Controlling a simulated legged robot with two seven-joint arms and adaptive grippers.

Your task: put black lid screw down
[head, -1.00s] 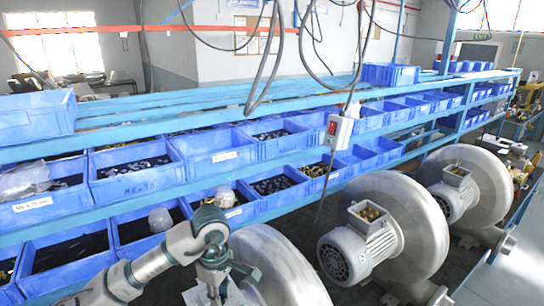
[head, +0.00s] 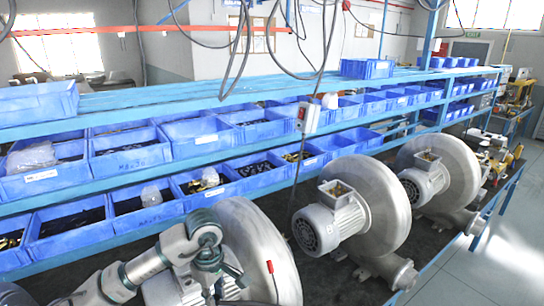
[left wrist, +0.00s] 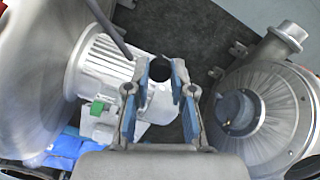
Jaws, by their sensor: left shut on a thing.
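My left gripper (left wrist: 168,85) shows in the left wrist view with its two blue-padded fingers on either side of a small round black piece (left wrist: 180,71), which looks like the black lid screw. The fingers are shut on it. In the head view my left gripper (head: 215,285) is low in the picture, in front of the nearest blower (head: 262,250); the held piece cannot be made out there. My right gripper is not in view.
Two more grey blowers (head: 368,205) (head: 455,165) stand to the right. Blue bins (head: 130,155) fill the rack behind my left arm. A round blower housing (left wrist: 265,110) is right of the fingers. A thin red-tipped piece (head: 270,267) stands near the gripper.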

